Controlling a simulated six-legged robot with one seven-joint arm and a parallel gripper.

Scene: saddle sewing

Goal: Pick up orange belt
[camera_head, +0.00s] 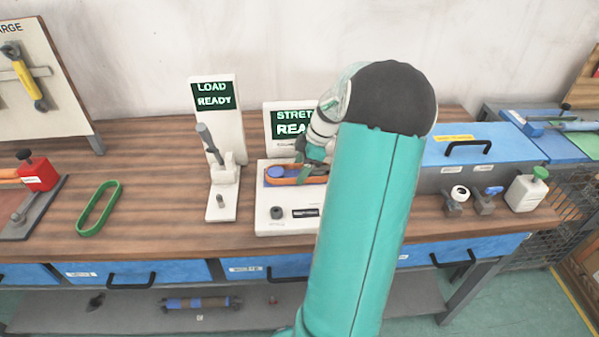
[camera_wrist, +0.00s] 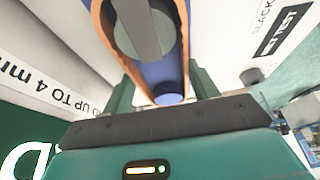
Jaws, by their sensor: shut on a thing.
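The orange belt (camera_head: 296,182) lies as a long loop on the white stretch tester (camera_head: 262,215), around a blue pulley (camera_head: 276,172) at its left end. My arm hides its right end. In the wrist view the orange belt (camera_wrist: 185,45) runs up between my two green fingers, around a blue part (camera_wrist: 165,88). My gripper (camera_head: 312,158) is over the belt from above, partly hidden by my wrist. It also shows in the wrist view (camera_wrist: 163,88), with a finger at each side of the belt, shut on it.
A green belt (camera_head: 99,208) lies on the wooden bench to the left. A white load stand (camera_head: 222,150) with a lever stands left of the tester. A blue-lidded box (camera_head: 480,145), small clamps and a white bottle (camera_head: 526,190) are to the right. Bare bench lies around the green belt.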

